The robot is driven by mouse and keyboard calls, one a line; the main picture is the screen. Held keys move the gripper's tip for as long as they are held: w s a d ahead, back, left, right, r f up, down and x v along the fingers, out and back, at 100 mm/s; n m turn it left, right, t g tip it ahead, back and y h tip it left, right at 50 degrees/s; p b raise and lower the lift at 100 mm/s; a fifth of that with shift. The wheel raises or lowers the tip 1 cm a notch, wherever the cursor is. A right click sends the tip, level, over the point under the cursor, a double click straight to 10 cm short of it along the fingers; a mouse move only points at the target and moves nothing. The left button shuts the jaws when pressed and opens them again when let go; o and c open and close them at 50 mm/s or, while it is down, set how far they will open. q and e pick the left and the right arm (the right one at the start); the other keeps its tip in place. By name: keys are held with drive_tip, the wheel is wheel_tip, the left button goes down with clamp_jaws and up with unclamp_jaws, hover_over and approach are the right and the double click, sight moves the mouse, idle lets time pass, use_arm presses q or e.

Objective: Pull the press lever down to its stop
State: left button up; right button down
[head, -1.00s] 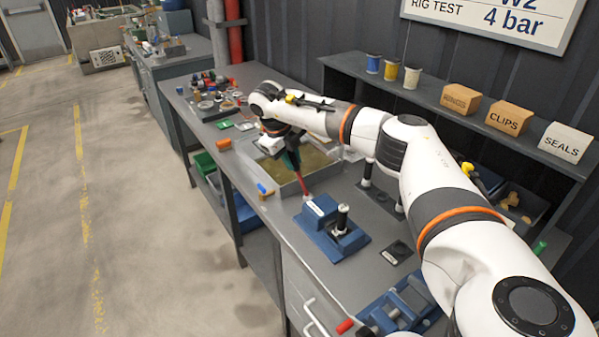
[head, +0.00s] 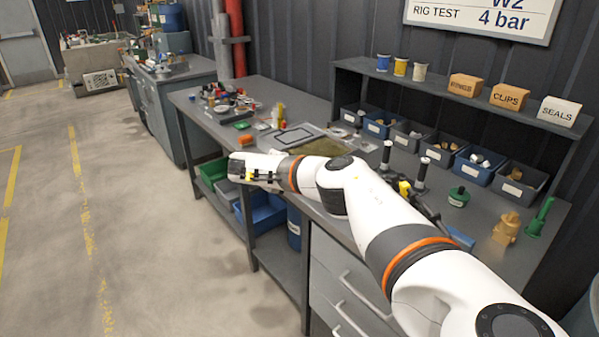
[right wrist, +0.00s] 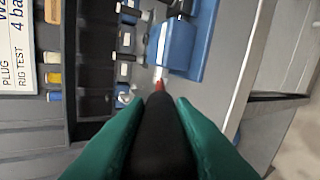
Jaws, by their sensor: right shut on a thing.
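My right arm reaches in from the right in the head view, with its hand (head: 255,168) low at the bench's front edge. Its fingers are hidden there. In the right wrist view the green fingers of my right gripper (right wrist: 157,112) are shut on the black grip of the press lever (right wrist: 158,125). A red section and a pale rod lead from the grip to the blue press (right wrist: 182,42). The press is hidden behind my arm in the head view. The lever's exact angle and whether it touches its stop cannot be told. My left gripper is not in view.
The bench (head: 190,100) carries a shallow tray (head: 325,147), upright black-handled posts (head: 420,172) and small fittings. A shelf (head: 350,70) with labelled boxes and blue bins (head: 375,125) lines the back. Drawers (head: 345,275) lie below. The floor at left is clear.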

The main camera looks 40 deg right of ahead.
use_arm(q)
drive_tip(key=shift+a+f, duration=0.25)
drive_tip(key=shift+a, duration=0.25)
use_arm(e)
drive_tip(key=shift+a+f+h, duration=0.2)
drive_tip(key=shift+f+h, duration=0.1)
drive_tip(key=shift+f, duration=0.1)
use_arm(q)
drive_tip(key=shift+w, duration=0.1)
use_arm(e)
drive_tip(key=c, duration=1.2)
unclamp_jaws()
drive_tip(key=shift+w+f, duration=0.1)
drive_tip(key=shift+w, duration=0.05)
drive_tip(key=shift+c, duration=0.2)
drive_tip(key=shift+a, duration=0.1)
use_arm(q)
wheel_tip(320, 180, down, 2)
drive_tip(key=b, duration=0.2)
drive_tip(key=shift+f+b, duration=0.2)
drive_tip(key=shift+b, duration=0.15)
use_arm(e)
drive_tip(key=v, duration=1.2)
